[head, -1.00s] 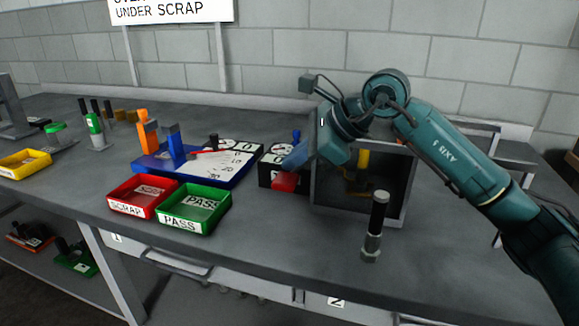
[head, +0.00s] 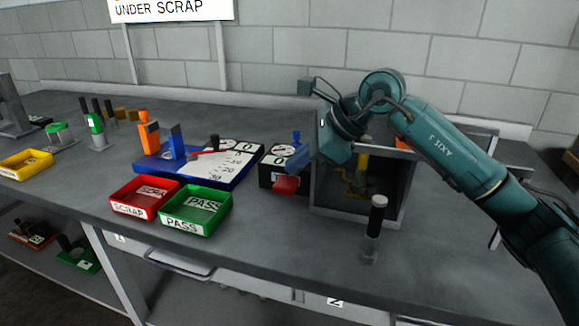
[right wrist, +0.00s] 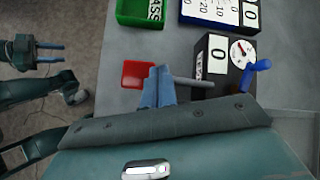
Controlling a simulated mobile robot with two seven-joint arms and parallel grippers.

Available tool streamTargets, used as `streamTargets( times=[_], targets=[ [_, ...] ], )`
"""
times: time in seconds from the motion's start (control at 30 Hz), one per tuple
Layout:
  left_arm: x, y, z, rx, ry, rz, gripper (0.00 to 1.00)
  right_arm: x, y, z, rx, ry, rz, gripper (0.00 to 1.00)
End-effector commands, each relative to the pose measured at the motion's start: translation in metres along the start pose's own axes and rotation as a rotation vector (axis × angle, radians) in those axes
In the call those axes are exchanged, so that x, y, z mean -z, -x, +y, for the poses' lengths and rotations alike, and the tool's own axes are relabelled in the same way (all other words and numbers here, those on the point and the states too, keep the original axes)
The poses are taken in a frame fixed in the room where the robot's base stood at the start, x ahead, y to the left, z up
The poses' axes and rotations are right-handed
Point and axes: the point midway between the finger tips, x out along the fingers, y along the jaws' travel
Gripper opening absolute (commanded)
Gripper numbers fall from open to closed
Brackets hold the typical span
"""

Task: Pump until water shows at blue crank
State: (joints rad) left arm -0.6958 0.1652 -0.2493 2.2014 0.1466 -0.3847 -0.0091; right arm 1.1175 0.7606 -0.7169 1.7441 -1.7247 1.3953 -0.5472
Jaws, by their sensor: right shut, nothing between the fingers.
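The black pump box (head: 268,177) with a round gauge and a "0" label stands on the bench, left of a grey open-fronted cabinet. Its blue crank (head: 296,136) is on top; the crank also shows in the right wrist view (right wrist: 258,66). A red paddle (head: 286,186) sticks out at the box's front, on a grey rod (right wrist: 195,82). My right gripper (head: 298,160) is shut and empty, its blue fingers just above the paddle; I cannot tell whether they touch. My left gripper (right wrist: 50,53) is open, away from the box. I see no water at the crank.
A red SCRAP tray (head: 115,207) and green PASS tray (head: 165,224) stand at the front left. Behind them is a blue board (head: 228,181) with a dial. The cabinet (head: 406,190) and a black-gripped upright tool (head: 376,225) are to the right.

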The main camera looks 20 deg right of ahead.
Motion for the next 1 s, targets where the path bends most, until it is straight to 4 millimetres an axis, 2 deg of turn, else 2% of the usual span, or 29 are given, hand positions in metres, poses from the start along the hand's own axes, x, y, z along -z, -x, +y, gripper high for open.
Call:
streamTargets(
  times=[0.03,0.3,1.0],
  targets=[
    [0.007,0.004,0.001,0.0,0.0,0.0,0.36,0.001,0.007,-0.009,0.014,-0.004,0.011,0.0],
    [0.025,0.012,0.005,0.0,0.0,0.0,0.36,-0.019,0.033,-0.027,0.03,0.005,-0.004,0.0],
    [0.024,0.012,0.005,0.0,0.0,0.0,0.36,-0.02,0.029,-0.023,0.015,0.005,-0.005,0.0]
  ],
)
